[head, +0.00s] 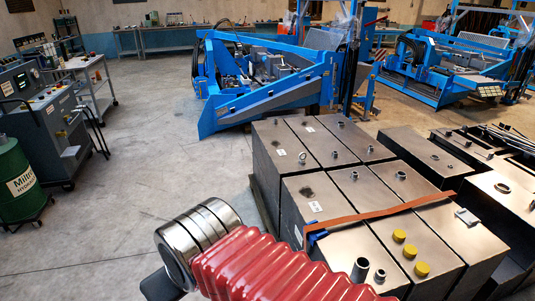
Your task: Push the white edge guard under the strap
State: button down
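An orange strap (385,212) runs across the tops of the dark metal boxes and bends down over their left edge. A blue edge piece (318,236) sits at that bend, touching the strap. A small pale grey-white angled piece (467,216) lies on a box top at the right, a little below the strap's right end and apart from it. It may be the white edge guard; it is too small to be sure. At the end of my red-sleeved arm, a dark part of my gripper (160,285) shows at the lower left, away from the boxes. Its fingers cannot be made out.
The dark boxes (310,185) stand close together, with stubs and yellow caps (398,236) on top. More dark tanks (425,155) stand to the right. A green drum (20,185) and a grey console (50,125) are at the left. The floor between is clear.

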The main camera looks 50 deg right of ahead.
aim_at(466, 216)
jog(key=z, duration=0.05)
jog(key=k, duration=0.55)
jog(key=z, duration=4)
